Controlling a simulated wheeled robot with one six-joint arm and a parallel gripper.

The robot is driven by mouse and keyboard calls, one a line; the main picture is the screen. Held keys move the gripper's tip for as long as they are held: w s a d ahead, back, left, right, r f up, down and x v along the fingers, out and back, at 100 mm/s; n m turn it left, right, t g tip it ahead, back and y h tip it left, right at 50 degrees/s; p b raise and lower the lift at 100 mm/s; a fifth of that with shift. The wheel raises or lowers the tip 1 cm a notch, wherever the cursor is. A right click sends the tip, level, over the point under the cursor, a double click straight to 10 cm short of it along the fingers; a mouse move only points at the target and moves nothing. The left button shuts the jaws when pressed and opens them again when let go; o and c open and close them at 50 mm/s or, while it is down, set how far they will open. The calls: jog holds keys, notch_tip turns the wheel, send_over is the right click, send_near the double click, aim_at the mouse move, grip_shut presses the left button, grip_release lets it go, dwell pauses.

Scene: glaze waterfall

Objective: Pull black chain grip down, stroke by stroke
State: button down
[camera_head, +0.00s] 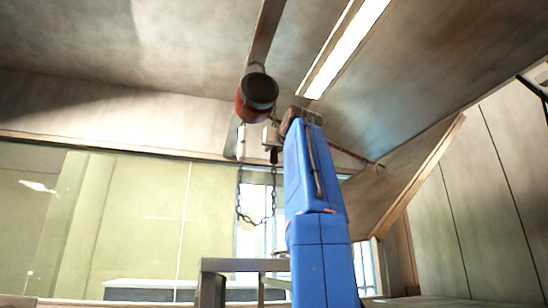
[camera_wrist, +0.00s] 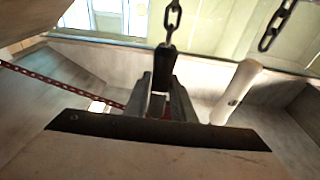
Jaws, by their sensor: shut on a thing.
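The black chain grip (camera_head: 274,156) hangs high up at the end of my raised blue arm. In the wrist view the black chain grip (camera_wrist: 164,62) stands between the fingers of my gripper (camera_wrist: 164,103), which is shut on it. A dark chain (camera_wrist: 173,16) runs from the grip's far end. In the head view my gripper (camera_head: 271,139) is just below the red and black hoist (camera_head: 257,95), and the fingers partly hide the grip. A pale grip (camera_head: 241,141) hangs to the left, apart from my gripper; it also shows in the wrist view (camera_wrist: 236,91).
A loop of dark chain (camera_head: 257,221) hangs below the grips. A reddish chain (camera_head: 351,154) runs right to a tilted wooden panel (camera_head: 405,180). A grey table-like frame (camera_head: 245,265) stands low, beside my arm. A lamp strip (camera_head: 343,48) is overhead.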

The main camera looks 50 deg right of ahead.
notch_tip(320, 180, down, 17)
dwell(1.6)
notch_tip(320, 180, up, 17)
jog(key=shift+w+f, duration=0.1)
jog(key=shift+f, duration=0.1)
jog(key=shift+r, duration=0.2)
dwell(0.6)
notch_tip(320, 180, down, 17)
dwell(1.8)
